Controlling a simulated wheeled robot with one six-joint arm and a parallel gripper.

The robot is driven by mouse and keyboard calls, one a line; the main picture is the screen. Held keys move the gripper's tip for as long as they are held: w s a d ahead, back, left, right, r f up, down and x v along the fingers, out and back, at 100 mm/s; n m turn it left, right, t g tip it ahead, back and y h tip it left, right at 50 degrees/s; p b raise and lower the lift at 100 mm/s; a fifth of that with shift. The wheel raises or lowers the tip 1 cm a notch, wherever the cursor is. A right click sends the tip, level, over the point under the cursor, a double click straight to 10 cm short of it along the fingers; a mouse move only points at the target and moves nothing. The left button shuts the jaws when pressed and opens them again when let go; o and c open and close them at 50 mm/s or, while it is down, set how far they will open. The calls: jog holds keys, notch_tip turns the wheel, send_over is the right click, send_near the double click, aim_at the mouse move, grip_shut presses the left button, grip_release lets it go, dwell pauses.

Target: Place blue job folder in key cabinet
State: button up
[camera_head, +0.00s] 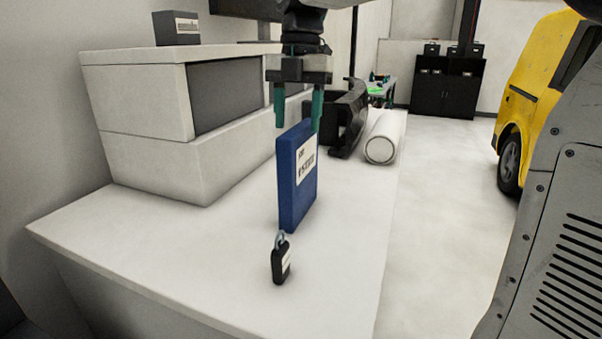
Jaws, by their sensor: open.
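The blue job folder (297,190) stands upright on the white counter, with a white label on its face. My gripper (298,123) points straight down over the folder's top edge with its green fingers apart. The right fingertip overlaps the folder's top corner in the picture; I cannot tell whether it touches. No cabinet is clearly marked as the key cabinet. A black cabinet (447,88) with small dark boxes on it stands far back against the wall.
The white counter (200,250) has clear room at front left. A black key fob (281,262) stands before the folder. A white roll (385,138) and a black curved part (347,115) lie behind. A white unit with a dark recess (225,95) stands left. A yellow van (540,85) is right.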

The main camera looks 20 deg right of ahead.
aim_at(299, 147)
jog(key=f, duration=0.6)
jog(key=shift+s+f, duration=0.2)
jog(key=shift+f, duration=0.05)
grip_shut()
